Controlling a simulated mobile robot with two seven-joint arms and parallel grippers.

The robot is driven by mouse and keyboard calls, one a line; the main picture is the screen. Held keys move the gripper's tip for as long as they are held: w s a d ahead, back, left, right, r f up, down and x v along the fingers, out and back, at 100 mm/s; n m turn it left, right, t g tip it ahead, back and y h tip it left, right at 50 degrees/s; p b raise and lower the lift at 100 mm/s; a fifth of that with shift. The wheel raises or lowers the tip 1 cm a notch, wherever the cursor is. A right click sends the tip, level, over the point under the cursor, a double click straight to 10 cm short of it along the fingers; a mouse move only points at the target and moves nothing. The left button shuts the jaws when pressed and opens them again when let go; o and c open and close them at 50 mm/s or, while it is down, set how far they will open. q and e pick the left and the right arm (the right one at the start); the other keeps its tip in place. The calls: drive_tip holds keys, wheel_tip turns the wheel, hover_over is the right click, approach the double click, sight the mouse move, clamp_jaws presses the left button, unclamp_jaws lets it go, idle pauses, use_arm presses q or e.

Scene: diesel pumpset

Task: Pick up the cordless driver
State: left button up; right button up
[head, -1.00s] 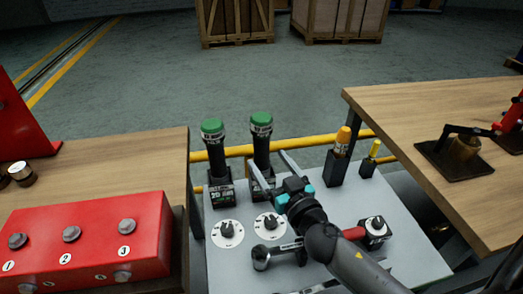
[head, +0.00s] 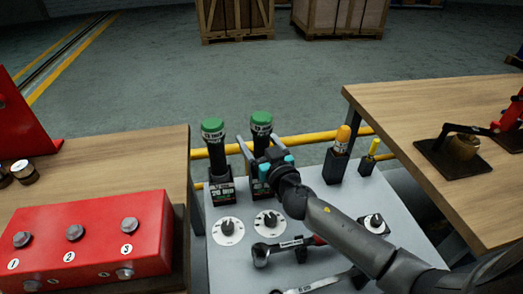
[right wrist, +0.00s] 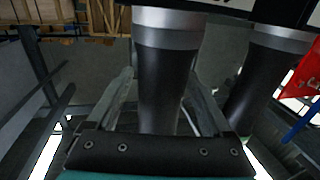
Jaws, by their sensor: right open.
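Two look-alike green-topped drivers with black bodies stand upright in dark labelled holders on the grey board. One is the left driver (head: 213,132); the other is the right driver (head: 261,124). My right gripper (head: 261,147) is at the right driver's body, below its green top, and hides part of it. In the right wrist view a black body with a grey band (right wrist: 165,80) stands between the open fingers, with gaps showing beside it. The other black body (right wrist: 262,75) is to the right there. My left gripper is out of view.
The grey board (head: 225,270) also carries two white dials (head: 228,232), a ratchet-like tool (head: 262,254), a wrench (head: 325,284), an orange-topped tool (head: 342,138) and a yellow-handled one (head: 373,148). A red numbered box (head: 95,235) stands left; a wooden table (head: 400,105) is right.

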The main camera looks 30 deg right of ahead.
clamp_jaws()
idle(0.8)
idle(0.6)
drive_tip(key=shift+w+r, duration=0.1)
drive_tip(key=shift+r, duration=0.05)
